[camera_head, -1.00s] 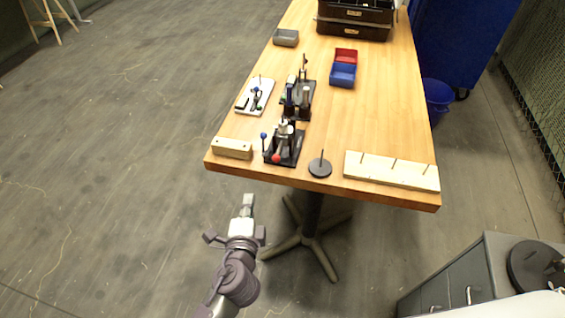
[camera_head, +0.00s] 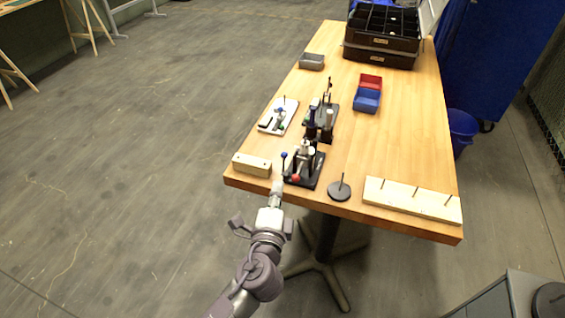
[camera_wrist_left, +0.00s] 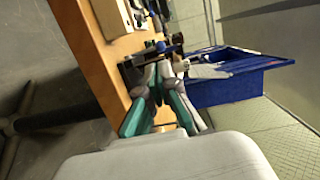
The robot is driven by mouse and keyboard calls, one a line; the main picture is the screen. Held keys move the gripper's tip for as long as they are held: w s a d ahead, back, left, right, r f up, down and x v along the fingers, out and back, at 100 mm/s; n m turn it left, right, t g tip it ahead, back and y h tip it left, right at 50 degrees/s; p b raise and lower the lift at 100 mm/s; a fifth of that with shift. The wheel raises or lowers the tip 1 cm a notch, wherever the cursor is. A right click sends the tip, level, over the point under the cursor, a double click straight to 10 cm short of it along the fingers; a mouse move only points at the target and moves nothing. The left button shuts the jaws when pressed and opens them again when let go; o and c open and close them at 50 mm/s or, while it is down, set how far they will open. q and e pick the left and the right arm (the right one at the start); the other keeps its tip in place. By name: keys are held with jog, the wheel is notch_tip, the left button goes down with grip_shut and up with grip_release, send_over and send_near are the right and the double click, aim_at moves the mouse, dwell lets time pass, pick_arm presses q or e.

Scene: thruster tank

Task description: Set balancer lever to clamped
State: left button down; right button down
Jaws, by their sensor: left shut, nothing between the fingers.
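A black-based fixture (camera_head: 305,167) stands near the front edge of the table. It carries a silver part, a red ball knob (camera_head: 296,178) and a thin upright lever with a blue ball knob (camera_head: 284,155) on its left side. I cannot tell which knob belongs to the balancer lever. My left gripper (camera_head: 277,187) is shut and empty at the table's front edge, just below and left of the fixture in the head view. Contact cannot be told. In the left wrist view its fingers (camera_wrist_left: 158,82) are together, and dark fixture parts show beyond them. My right gripper is not in view.
A wooden block (camera_head: 252,165) lies left of the fixture. A dark disc with a pin (camera_head: 339,191) and a pegged board (camera_head: 412,202) lie right. Another black fixture (camera_head: 320,122) and a white plate (camera_head: 278,116) stand behind. Blue and red bins (camera_head: 367,100) are farther back.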

aim_at(284, 157)
pick_arm(q)
jog(key=w, duration=0.6)
jog(key=w+d, duration=0.1)
jog(key=w, duration=0.2)
jog(key=shift+f, duration=0.2)
jog(key=shift+s, duration=0.1)
